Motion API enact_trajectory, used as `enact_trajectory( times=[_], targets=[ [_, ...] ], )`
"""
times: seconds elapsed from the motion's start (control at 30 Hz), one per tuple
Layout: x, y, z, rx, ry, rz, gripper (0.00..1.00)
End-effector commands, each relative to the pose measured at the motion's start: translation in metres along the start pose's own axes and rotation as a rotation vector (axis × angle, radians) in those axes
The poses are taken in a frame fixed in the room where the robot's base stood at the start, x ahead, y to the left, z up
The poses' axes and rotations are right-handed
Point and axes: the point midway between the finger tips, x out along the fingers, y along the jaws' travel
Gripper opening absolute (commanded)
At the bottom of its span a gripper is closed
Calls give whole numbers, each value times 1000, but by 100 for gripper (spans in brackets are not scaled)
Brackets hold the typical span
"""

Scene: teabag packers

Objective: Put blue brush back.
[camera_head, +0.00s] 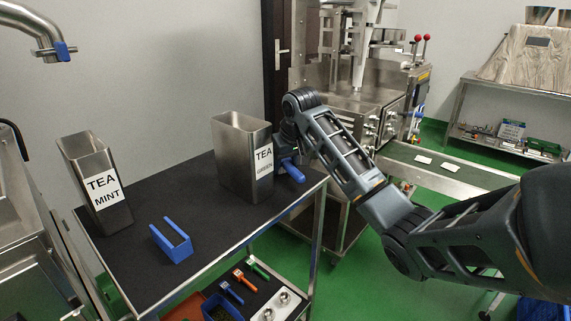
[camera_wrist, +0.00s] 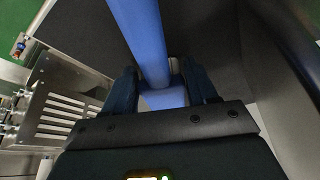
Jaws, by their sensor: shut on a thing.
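My gripper (camera_wrist: 160,84) is shut on a blue handle (camera_wrist: 149,40), seen running up between its fingers in the wrist view. In the head view this blue brush (camera_head: 293,172) shows as a short blue piece beside the steel TEA GREEN container, over the table's right end. Its bristles do not show, and the fingers are mostly hidden in the head view. A blue U-shaped item (camera_head: 173,246) lies on the black table top, apart from my gripper.
The TEA GREEN container (camera_head: 230,165) stands close left of my gripper. The TEA MINT container (camera_head: 84,160) stands at the table's left. Blue, orange and green small tools (camera_head: 244,281) lie on the lower shelf. A conveyor machine (camera_head: 345,85) stands behind right.

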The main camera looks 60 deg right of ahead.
Motion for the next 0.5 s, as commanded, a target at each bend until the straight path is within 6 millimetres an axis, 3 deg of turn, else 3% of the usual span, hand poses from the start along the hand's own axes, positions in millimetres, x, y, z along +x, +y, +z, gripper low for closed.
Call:
enact_trajectory(
  times=[0.2, 0.23, 0.5],
  targets=[
    [2, 0, 1, 0, 0, -1, 29],
    [2, 0, 1, 0, 0, 0, 59],
    [2, 0, 1, 0, 0, 0, 83]
  ],
)
